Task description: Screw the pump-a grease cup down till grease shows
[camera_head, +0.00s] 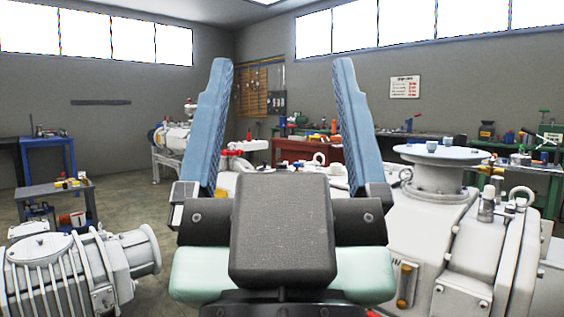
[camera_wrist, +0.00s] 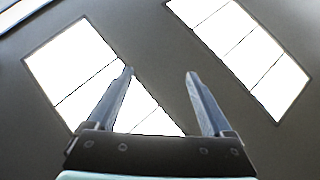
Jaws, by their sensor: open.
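My gripper (camera_head: 283,66) is raised in front of the head camera with its two blue fingers wide apart and nothing between them. It also shows open and empty in the wrist view (camera_wrist: 161,72), pointing up at the windows. A large pale grey pump (camera_head: 445,235) stands close on the right, partly behind my gripper. Two small grey cups (camera_head: 432,146) sit on its round top flange (camera_head: 410,152). A grey capped fitting (camera_head: 487,206) stands upright on its body. I cannot tell which of these is the pump-a grease cup, and no grease is visible.
Another grey ribbed machine (camera_head: 70,265) stands at the lower left. A small cart (camera_head: 60,190) and a blue stand (camera_head: 47,143) are behind it. A red bench (camera_head: 305,150) and a green bench (camera_head: 540,180) hold tools along the back. Open floor (camera_head: 150,205) shows at the left.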

